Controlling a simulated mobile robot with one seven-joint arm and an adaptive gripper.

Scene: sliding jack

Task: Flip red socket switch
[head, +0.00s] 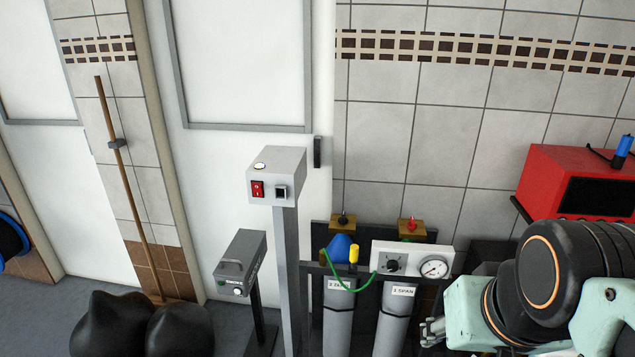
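The red switch (257,188) sits on the front face of a grey box (275,165), on the left side of that face. A black square socket (281,192) is to its right, and a round white button (260,166) is on the box's top. The box stands on a grey post. My gripper (430,332) is at the lower right, well to the right of the switch and lower in the picture, apart from it. Only part of its fingers shows, and I cannot tell whether they are open or shut.
Two grey cylinders with a white gauge panel (412,260) and a green hose stand between the post and my gripper. A smaller dark grey box (240,262) stands left of the post. A red device (577,182) is at the right. Black sacks (140,327) lie lower left.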

